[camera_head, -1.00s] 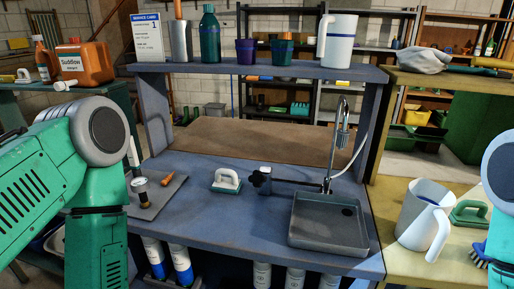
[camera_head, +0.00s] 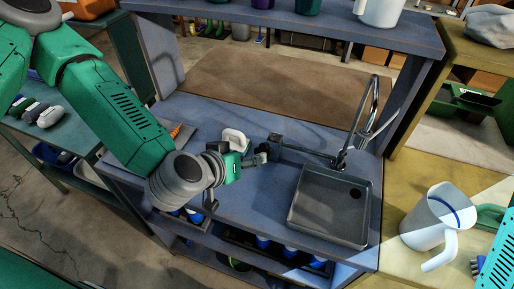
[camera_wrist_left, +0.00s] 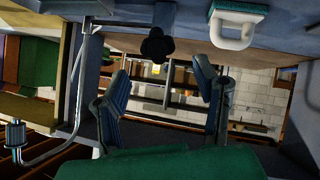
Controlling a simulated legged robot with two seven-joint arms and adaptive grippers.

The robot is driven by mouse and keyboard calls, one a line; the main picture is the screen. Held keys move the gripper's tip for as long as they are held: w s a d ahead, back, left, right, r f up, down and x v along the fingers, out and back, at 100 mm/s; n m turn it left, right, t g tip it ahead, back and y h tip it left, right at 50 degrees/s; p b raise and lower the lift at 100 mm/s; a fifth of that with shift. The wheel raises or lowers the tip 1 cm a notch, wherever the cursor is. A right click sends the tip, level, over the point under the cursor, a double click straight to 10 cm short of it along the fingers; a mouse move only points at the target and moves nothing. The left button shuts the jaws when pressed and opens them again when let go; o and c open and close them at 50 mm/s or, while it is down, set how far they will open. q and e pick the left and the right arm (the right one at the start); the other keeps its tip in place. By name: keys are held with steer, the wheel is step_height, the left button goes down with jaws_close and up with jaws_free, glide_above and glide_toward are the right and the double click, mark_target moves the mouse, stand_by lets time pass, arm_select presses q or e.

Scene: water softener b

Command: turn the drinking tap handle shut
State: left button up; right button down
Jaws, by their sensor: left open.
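The drinking tap is a thin curved metal spout (camera_head: 371,105) behind the grey sink, with a dark rod running left to a dark valve block. Its black lobed handle (camera_wrist_left: 157,45) shows in the left wrist view, ahead of the gap between my fingers. In the head view, the handle end (camera_head: 275,141) is partly hidden beside my fingertips. My left gripper (camera_head: 261,153) comes in from the left, just short of the handle. Its two dark fingers also show spread and empty in the left wrist view (camera_wrist_left: 160,88).
A white-handled scrubber (camera_head: 235,137) stands right behind my left gripper. The grey sink (camera_head: 330,205) lies to the right on the blue bench (camera_head: 255,210). A white jug (camera_head: 428,228) stands on the yellow bench. The brown board behind is clear.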

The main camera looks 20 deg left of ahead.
mark_target(263, 151)
arm_select(q)
steer(key=b+x, duration=0.4)
steer(key=x, duration=0.4)
steer(key=shift+s+d+f, duration=0.1)
steer(key=shift+d+f, duration=0.05)
steer(key=c, duration=0.7)
steer(key=shift+o, duration=0.2)
steer(key=shift+r+m, duration=0.35)
steer(key=shift+m, duration=1.05)
steer(key=o, duration=0.5)
steer(key=shift+f+m, duration=0.1)
steer(key=shift+m, duration=0.2)
steer(key=o, duration=0.4)
steer(key=shift+s, duration=0.1)
